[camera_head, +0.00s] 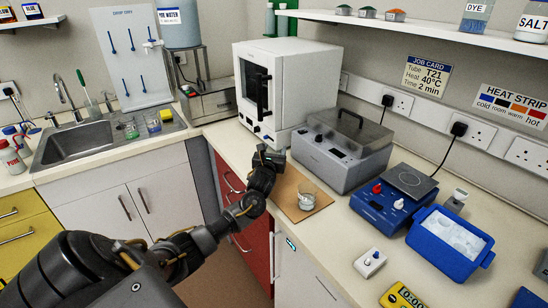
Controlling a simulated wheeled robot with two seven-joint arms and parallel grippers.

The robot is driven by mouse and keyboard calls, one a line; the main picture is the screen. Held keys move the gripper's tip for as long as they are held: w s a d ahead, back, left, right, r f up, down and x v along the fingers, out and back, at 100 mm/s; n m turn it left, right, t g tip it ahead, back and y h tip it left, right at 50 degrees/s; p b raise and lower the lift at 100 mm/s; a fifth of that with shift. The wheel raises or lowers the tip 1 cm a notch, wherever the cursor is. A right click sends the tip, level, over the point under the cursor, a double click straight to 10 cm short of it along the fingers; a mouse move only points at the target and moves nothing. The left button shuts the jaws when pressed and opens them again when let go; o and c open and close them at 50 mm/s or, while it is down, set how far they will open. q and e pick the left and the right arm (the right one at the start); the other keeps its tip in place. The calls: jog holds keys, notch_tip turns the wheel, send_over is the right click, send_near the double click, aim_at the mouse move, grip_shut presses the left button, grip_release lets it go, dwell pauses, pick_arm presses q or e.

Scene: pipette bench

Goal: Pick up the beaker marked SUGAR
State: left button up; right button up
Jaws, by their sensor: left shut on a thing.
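My left arm comes in from the lower left. Its dark gripper (270,159) is over the counter's left edge, in front of the white oven-like box. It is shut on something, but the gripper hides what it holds. A small clear glass beaker (306,201) with pale contents stands upright on a brown board (287,187), to the right of and nearer than the gripper, apart from it. No SUGAR marking is readable on it. My right gripper is not in view.
A white oven-like box (281,84) and a grey lidded bath (342,151) stand behind. A blue hotplate (392,203), a blue ice tray (450,242) and a small white switch box (369,262) are to the right. The board's front part is clear.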

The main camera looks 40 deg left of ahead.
pick_arm(q)
jog(key=s+d+r+p, duration=0.6)
jog(key=s+d+r, duration=0.1)
jog(key=s+r, duration=0.3)
jog(key=shift+s+d+r, duration=0.25)
jog(key=shift+s+d, duration=0.15)
jog(key=shift+s, duration=0.5)
